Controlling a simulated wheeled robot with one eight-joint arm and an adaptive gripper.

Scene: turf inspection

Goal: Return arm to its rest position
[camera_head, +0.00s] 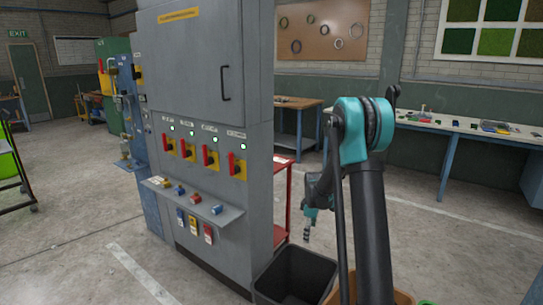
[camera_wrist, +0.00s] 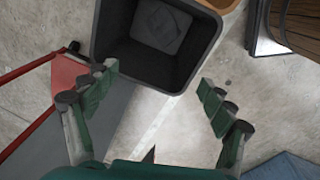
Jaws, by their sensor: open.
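My arm (camera_head: 366,200) rises at the right of the head view, with a teal joint at its top, and folds back down to the left. My gripper (camera_head: 308,230) hangs beside the grey cabinet, above a dark bin (camera_head: 296,275). In the wrist view my gripper (camera_wrist: 158,76) has its green-grey fingers spread wide, with nothing between them. The bin (camera_wrist: 103,35) shows there beyond the fingertips, with a faint square shape on its floor.
The grey cabinet (camera_head: 205,70) has red-handled switches and a small shelf (camera_head: 193,199) with padlock-like items. A red stand (camera_head: 284,195) is beside it. An orange-brown bin (camera_head: 401,297) is near my arm. A workbench (camera_head: 460,127) runs along the back right. Open floor lies left.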

